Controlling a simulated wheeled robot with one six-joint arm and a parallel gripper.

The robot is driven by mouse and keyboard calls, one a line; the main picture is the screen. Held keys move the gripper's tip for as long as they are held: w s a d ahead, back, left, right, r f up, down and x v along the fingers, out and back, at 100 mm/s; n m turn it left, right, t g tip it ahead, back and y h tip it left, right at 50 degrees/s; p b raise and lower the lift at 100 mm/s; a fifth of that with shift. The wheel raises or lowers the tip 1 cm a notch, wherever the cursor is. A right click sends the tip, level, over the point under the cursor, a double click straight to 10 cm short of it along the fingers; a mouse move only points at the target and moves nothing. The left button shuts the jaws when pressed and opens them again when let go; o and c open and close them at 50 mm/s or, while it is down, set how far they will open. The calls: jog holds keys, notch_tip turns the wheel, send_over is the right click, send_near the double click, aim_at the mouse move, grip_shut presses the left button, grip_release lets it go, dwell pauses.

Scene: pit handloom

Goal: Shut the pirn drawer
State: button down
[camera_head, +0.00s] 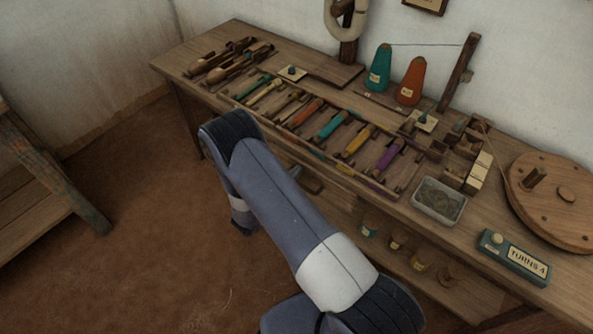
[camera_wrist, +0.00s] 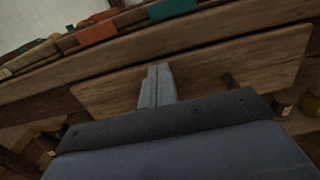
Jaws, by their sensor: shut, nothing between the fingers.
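The pirn drawer's wooden front (camera_wrist: 235,62) spans the wrist view, just below the bench edge. How far the drawer stands out is unclear.
The bench (camera_head: 335,70) carries a rack of colored pirns (camera_head: 333,122), thread cones (camera_head: 379,68), a metal tray (camera_head: 438,200) and a round wooden disc (camera_head: 555,200). Small jars (camera_head: 396,241) stand on the lower shelf. Open floor (camera_head: 150,240) lies to the left.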

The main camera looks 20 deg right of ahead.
jog(key=shift+w+d, duration=0.3)
jog(key=shift+d, duration=0.15)
